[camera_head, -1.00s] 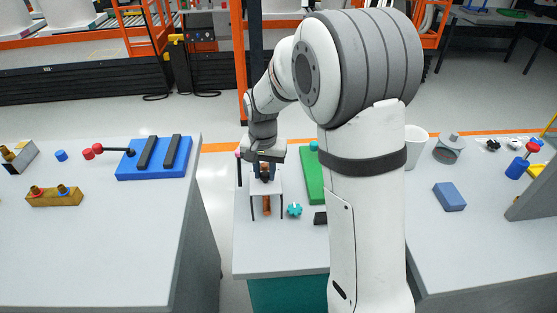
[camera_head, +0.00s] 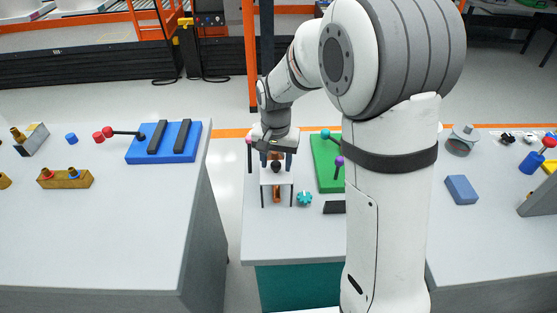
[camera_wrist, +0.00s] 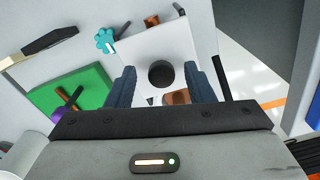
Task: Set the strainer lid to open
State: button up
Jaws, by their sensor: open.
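A white plate (camera_head: 276,178) stands on thin dark legs on the middle table, with a round black knob (camera_head: 276,167) on top. In the wrist view the knob (camera_wrist: 162,74) lies between the two blue fingers of my gripper (camera_wrist: 161,84), with gaps on both sides. My gripper (camera_head: 277,153) is open and empty, at the plate. Whether the fingers reach down to the knob's height is unclear. A copper-coloured cylinder (camera_head: 276,194) shows under the plate. No part is plainly recognisable as a strainer lid; I cannot tell whether the knobbed plate is it.
A teal star knob (camera_head: 304,198) sits right of the plate. A green board (camera_head: 326,172) with a purple knob (camera_head: 340,160) lies farther right, partly behind my arm. A dark post (camera_wrist: 220,78) stands beside my right finger. A blue board (camera_head: 150,155) lies on the left table.

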aim_at(276, 164)
notch_tip(276, 164, up, 7)
jog(key=shift+r, duration=0.4)
dwell(0.4)
jog(key=shift+s+d+r, duration=0.15)
jog(key=s+d+r+n+t, duration=0.1)
jog(key=s+d, duration=0.4)
jog(key=s, duration=0.5)
jog(key=s+d+n+t, duration=0.1)
jog(key=s+d, duration=0.4)
jog(key=s, duration=0.5)
jog(key=shift+s+d+r+n+t, duration=0.15)
jog(key=shift+d+r+n+t, duration=0.15)
jog(key=shift+n, duration=0.4)
